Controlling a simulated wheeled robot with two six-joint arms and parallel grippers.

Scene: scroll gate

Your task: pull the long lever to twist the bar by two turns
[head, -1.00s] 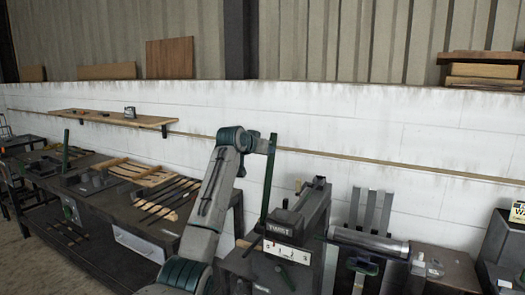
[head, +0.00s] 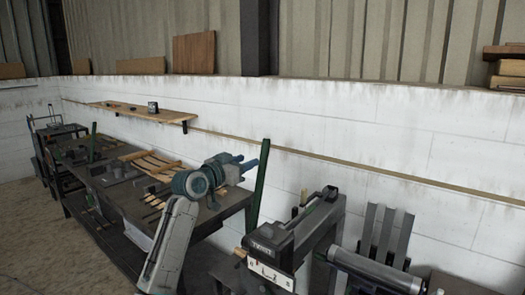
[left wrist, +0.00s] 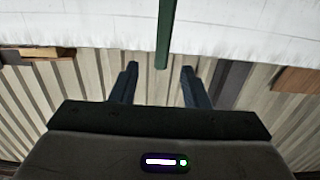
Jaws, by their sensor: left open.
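The long lever is a green bar (head: 258,200) standing nearly upright, leaning slightly, at the left side of the dark machine with a "TWIST" plate (head: 270,247). The bar to be twisted cannot be made out clearly. My left gripper (head: 248,161) is open near the lever's upper part in the head view. In the left wrist view the open fingers (left wrist: 159,70) appear either side of the lever's end (left wrist: 163,45), which shows between them. I cannot tell how far it lies in depth, or whether it touches. My right gripper is not in view.
A dark workbench (head: 125,200) with wooden slats and tools stands at the left. A roller machine (head: 375,270) stands to the right of the twist machine. A white wall (head: 350,140) with a small wooden shelf (head: 145,113) runs behind. Concrete floor is open at lower left.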

